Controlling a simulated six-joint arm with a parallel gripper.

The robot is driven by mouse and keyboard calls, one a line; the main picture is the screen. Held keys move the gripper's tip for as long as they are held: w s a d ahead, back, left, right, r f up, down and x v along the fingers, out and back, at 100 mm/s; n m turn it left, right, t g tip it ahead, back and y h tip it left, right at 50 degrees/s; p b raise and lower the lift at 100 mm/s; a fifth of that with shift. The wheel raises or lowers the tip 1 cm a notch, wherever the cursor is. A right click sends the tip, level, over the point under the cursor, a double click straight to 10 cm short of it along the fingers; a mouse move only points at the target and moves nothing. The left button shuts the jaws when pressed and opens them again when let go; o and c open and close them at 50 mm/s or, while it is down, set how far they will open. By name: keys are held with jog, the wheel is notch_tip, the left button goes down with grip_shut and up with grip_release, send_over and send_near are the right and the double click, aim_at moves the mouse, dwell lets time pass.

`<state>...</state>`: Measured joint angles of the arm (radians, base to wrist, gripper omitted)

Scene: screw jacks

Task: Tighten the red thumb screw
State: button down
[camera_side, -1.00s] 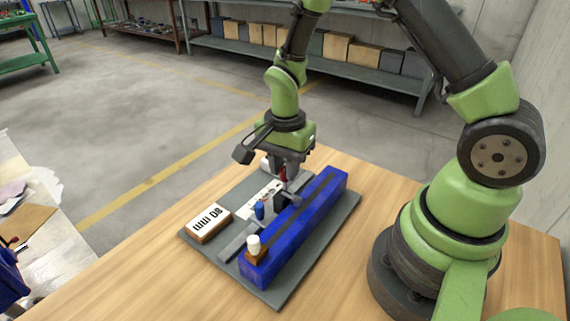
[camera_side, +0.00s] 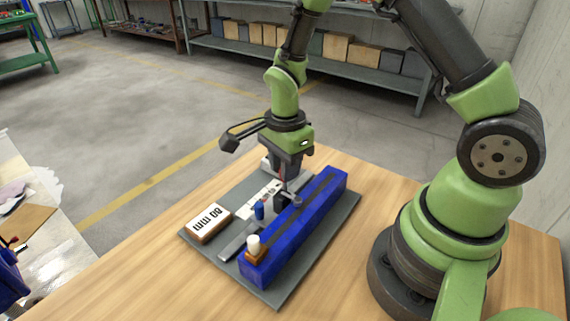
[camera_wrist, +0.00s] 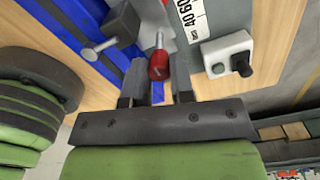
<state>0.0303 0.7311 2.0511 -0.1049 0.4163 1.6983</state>
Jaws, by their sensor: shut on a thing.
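The red thumb screw (camera_wrist: 158,66) shows in the wrist view as a red knob on a thin metal shank. It is between the two fingers of my gripper (camera_wrist: 157,82), which is shut on it. In the side view my gripper (camera_side: 285,172) points down over the far part of the fixture and hides most of the red screw. A blue rail (camera_side: 297,228) runs along the grey base plate (camera_side: 330,222). A dark carriage with a silver flat-headed pin (camera_wrist: 92,52) is beside the red screw.
A blue knob (camera_side: 259,210) and a white knob (camera_side: 254,243) stand nearer the front. A white box with a black knob (camera_wrist: 229,54) is close by in the wrist view. The wooden table (camera_side: 345,275) is clear around the plate.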

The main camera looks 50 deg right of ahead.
jog(key=c, duration=1)
grip_release()
notch_tip(320, 180, up, 10)
jog(key=shift+f, duration=0.1)
jog(key=s+a+r+n+t, duration=0.1)
jog(key=s+r+n+t, duration=0.1)
jog(key=s+r+n, duration=0.2)
jog(key=s+a+r+n+t+y, duration=0.1)
jog(key=s+r+n+t, duration=0.1)
jog(key=s+r+n, duration=0.3)
jog(key=s+a+r+n+t+y, duration=0.1)
jog(key=s+r+n+t, duration=0.2)
jog(key=n, duration=0.5)
jog(key=shift+s+a+r, duration=0.2)
jog(key=shift+s+r, duration=0.15)
jog(key=shift+s, duration=0.2)
jog(key=shift+s+a+r, duration=0.15)
jog(key=shift+s+r, duration=0.2)
jog(key=shift+s, duration=0.15)
